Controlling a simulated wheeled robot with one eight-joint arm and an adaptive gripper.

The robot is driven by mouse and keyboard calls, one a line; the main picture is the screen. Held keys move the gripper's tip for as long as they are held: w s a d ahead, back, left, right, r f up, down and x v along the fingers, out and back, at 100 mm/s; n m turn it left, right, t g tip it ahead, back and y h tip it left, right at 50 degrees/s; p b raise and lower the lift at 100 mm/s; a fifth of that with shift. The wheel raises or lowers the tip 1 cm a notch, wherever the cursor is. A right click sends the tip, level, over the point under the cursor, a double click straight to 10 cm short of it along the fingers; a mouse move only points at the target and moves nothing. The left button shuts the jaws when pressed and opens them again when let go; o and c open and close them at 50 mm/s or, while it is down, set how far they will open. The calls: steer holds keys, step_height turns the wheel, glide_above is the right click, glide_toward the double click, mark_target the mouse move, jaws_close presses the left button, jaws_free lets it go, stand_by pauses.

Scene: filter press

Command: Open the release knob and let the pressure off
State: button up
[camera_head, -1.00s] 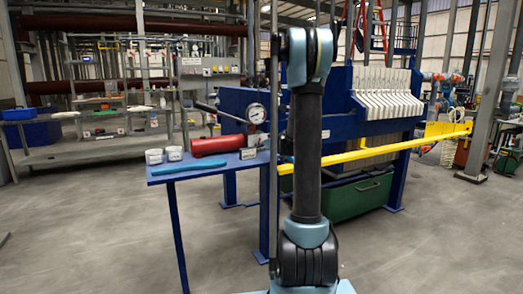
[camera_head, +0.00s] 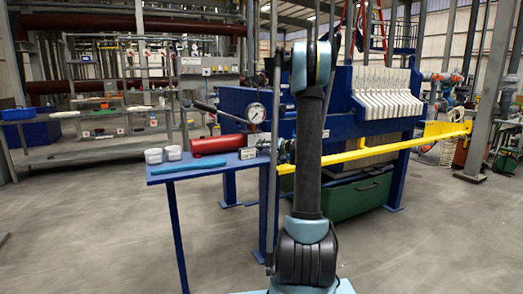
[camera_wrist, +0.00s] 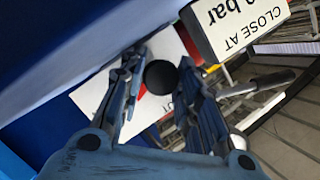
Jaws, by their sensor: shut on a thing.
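The release knob (camera_wrist: 161,77) is a round black knob in the wrist view, in front of a white plate with a bit of red beside it. My gripper (camera_wrist: 160,82) has one finger on each side of the knob and is shut on it. In the head view my gripper is partly hidden behind my upright arm, near the right end of the blue bench; the knob cannot be made out there. The pressure gauge (camera_head: 255,112) has a white dial, too small to read. The red pump cylinder (camera_head: 217,145) lies on the blue bench (camera_head: 188,177).
A sign reading "CLOSE AT" and "bar" (camera_wrist: 240,22) is close beside my fingers. A pump lever (camera_head: 207,107) sticks out above the cylinder. Two white tubs (camera_head: 172,153) stand on the bench. A yellow rail (camera_head: 375,150) runs along the filter press (camera_head: 343,103).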

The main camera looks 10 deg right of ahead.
steer(key=shift+d+f+m+t+y, duration=0.1)
steer(key=shift+d+m+t+y, duration=0.15)
steer(key=shift+m, duration=0.45)
steer(key=o, duration=0.8)
steer(key=shift+a, duration=0.1)
steer(key=v, duration=1.2)
steer(key=shift+w+f, duration=0.1)
steer(key=shift+f, duration=0.05)
